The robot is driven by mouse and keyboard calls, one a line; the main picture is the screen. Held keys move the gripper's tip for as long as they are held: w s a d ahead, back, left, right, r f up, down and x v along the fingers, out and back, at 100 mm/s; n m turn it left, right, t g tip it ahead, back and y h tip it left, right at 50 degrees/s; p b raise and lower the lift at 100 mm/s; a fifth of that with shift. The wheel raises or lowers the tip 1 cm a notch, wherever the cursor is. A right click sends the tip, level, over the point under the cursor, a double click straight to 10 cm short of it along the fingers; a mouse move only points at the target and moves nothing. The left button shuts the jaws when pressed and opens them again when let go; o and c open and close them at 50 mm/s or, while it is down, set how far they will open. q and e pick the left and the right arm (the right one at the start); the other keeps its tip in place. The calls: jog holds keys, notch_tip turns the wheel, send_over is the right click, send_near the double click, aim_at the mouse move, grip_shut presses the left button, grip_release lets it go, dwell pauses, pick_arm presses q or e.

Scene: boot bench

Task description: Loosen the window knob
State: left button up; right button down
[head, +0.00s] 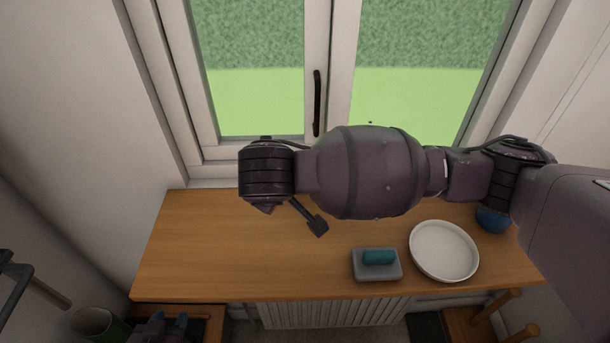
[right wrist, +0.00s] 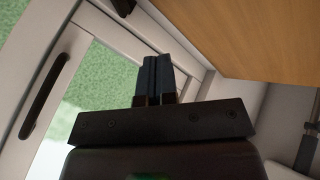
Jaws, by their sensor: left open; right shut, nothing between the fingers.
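The window knob is a long dark handle (head: 317,103), upright on the middle frame of the window. In the right wrist view the dark handle (right wrist: 44,95) is tilted at the left, apart from my fingers. My right gripper (right wrist: 155,62) is shut and empty there. In the head view my right arm comes in from the right in front of the window, and its fingers are not clearly seen. My left gripper (head: 166,321) is at the bottom left of the head view, open and empty, low beside the wooden top and far from the handle.
On the wooden top (head: 200,245) stand a grey dish (head: 365,274) with a teal block (head: 378,257), a white plate (head: 444,250) and a blue item (head: 492,219) partly behind my arm. A green container (head: 95,322) is at lower left. The top's left half is clear.

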jog(key=w+f+m, duration=0.1)
jog(key=w+f, duration=0.1)
jog(key=w+d+f+m, duration=0.1)
jog(key=w+f, duration=0.1)
jog(key=f, duration=0.1)
jog(key=w+d+f+m+h, duration=0.1)
jog(key=w+f, duration=0.1)
jog(key=f, duration=0.1)
jog(key=shift+f, duration=0.2)
jog(key=shift+w+d+r+p, duration=0.2)
jog(key=shift+w+d+p, duration=0.15)
jog(key=shift+w+d, duration=0.95)
jog(key=shift+w+f, duration=0.1)
